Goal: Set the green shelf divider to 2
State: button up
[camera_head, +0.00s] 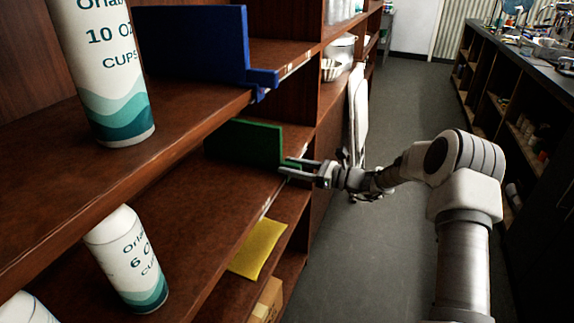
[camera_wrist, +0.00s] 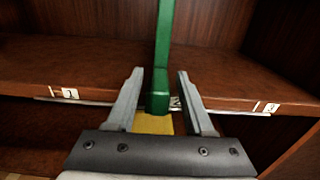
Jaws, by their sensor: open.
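The green shelf divider (camera_head: 246,142) stands upright on the middle shelf, at its front edge near the far end. In the wrist view the green divider (camera_wrist: 163,60) rises between my gripper's two fingers. My gripper (camera_head: 292,169) reaches the shelf edge from the aisle side. In the wrist view my gripper (camera_wrist: 157,98) is open, with one finger on each side of the divider's front tab and a gap visible beside each. A number label (camera_wrist: 69,93) is left of the divider and another label (camera_wrist: 271,107), seemingly 2, is to the right.
A blue divider (camera_head: 195,45) stands on the shelf above. A yellow divider (camera_head: 258,248) is on the shelf below. Cup sleeves (camera_head: 105,70) stand on the upper shelf, with another sleeve (camera_head: 127,259) lower down. The aisle floor (camera_head: 400,110) is clear.

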jog(key=p+v, duration=0.2)
jog(key=v, duration=1.4)
jog(key=s+a+r+n+g+h, duration=0.35)
jog(key=s+r+n, duration=0.2)
jog(key=s, duration=0.25)
jog(key=s+a+r+n+g+h, duration=0.2)
jog(key=s+a+r+n+h, duration=0.3)
jog(key=s, duration=0.3)
jog(key=s+d+r+n+t+h, duration=0.2)
jog(key=s+d+r+n+h, duration=0.15)
jog(key=s+n, duration=0.45)
jog(key=s+d+r+n+t+h, duration=0.25)
jog(key=s+d+h, duration=0.25)
jog(key=s, duration=0.6)
notch_tip(320, 180, up, 15)
jog(key=n+p, duration=0.1)
jog(key=p, duration=1.4)
jog(key=shift+s+p, duration=0.15)
jog(key=shift+p, duration=0.15)
